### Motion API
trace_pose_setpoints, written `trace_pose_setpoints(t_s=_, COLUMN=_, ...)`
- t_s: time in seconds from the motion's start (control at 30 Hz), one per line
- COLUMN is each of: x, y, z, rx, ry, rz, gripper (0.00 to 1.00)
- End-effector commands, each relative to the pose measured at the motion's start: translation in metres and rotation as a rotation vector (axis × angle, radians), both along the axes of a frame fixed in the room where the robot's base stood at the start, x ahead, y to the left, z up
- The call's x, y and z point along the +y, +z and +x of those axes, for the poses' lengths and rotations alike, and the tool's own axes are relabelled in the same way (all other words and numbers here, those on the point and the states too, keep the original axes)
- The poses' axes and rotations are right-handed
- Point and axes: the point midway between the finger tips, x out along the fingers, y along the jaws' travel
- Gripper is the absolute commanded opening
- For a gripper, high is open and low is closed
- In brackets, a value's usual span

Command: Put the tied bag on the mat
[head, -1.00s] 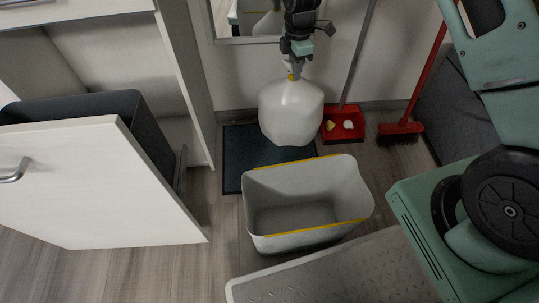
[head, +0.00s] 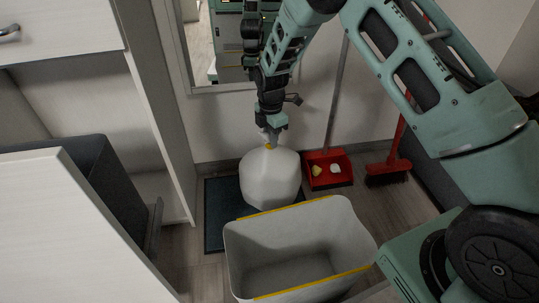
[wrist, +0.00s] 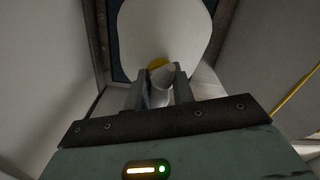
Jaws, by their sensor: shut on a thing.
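The tied bag (head: 270,180) is white and full, with a yellow tie (head: 268,147) at its neck. My gripper (head: 270,138) is shut on the neck, above the tie, and the bag is upright below it. The wrist view shows the neck between the two fingers (wrist: 160,88) and the bag (wrist: 165,30) beyond. The dark mat (head: 214,215) lies on the floor against the wall. In the head view the bag covers much of the mat; I cannot tell whether its bottom touches it.
An empty grey bin (head: 300,235) with yellow edges stands just in front of the mat. A red dustpan (head: 328,170) with small scraps and a red broom (head: 388,172) are at right. A white cabinet (head: 160,130) with an open door (head: 70,235) is at left.

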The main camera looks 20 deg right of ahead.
Motion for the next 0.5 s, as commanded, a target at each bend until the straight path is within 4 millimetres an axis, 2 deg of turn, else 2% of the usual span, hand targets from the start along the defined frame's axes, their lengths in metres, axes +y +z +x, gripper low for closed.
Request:
trace_pose_setpoints(t_s=0.3, x=0.000, y=-0.043, z=0.001, rx=-0.002, ry=0.000, rz=0.000, gripper=0.00)
trace_pose_setpoints(t_s=0.5, x=0.000, y=-0.045, z=0.001, rx=-0.004, ry=0.000, rz=0.001, gripper=0.00)
